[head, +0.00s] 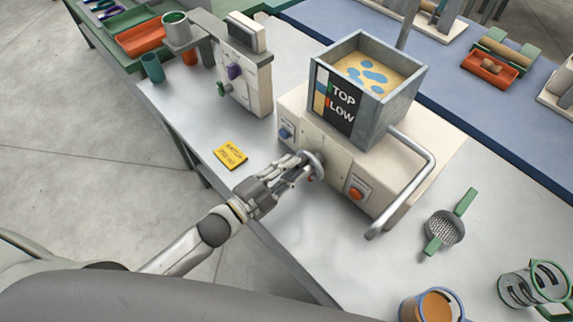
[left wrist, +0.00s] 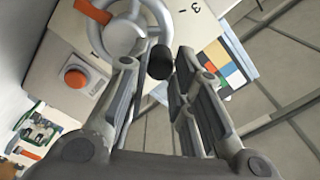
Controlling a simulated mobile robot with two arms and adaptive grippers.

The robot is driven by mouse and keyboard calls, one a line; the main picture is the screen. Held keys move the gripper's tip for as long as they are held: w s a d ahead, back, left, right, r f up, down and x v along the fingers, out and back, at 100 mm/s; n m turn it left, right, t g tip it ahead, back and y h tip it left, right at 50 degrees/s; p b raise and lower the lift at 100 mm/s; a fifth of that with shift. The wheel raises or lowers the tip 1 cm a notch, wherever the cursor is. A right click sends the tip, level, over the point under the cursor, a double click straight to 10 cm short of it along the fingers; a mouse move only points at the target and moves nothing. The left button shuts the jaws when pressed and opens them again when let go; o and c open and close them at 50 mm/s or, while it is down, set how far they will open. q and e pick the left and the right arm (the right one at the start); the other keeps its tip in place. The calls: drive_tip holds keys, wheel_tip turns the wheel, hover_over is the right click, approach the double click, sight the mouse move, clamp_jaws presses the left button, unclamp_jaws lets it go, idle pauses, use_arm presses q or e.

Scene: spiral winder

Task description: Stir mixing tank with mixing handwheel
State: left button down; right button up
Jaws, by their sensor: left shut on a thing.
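The mixing tank (head: 413,98) is a grey square box on top of a cream machine, with tan contents and blue patches inside. A black and white label reading "TOP LOW" is on its front. The mixing handwheel (head: 318,166) is a grey ring on the machine's front face; it also shows in the left wrist view (left wrist: 98,40), with an orange pointer near its hub. My left gripper (head: 303,162) is at the wheel, shut on its dark handle knob (left wrist: 160,63), which sits between the fingertips. The fingers partly hide the wheel in the head view. My right gripper is out of view.
An orange button (head: 356,193) is right of the wheel and a blue knob (head: 284,133) left. A bent metal bar (head: 432,160) juts out at the machine's right. A yellow note (head: 231,154), a strainer (head: 445,227) and an orange-filled cup (head: 435,305) lie around the table.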

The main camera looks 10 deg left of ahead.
use_arm(q)
drive_tip(key=m, duration=0.2)
drive_tip(key=s+d+m, duration=0.1)
drive_tip(key=m, duration=0.3)
drive_tip(key=shift+s+d+f+b, duration=0.15)
drive_tip(key=shift+d+b, duration=0.25)
idle(0.3)
drive_tip(key=c, duration=1.3)
unclamp_jaws()
drive_tip(key=v, duration=1.2)
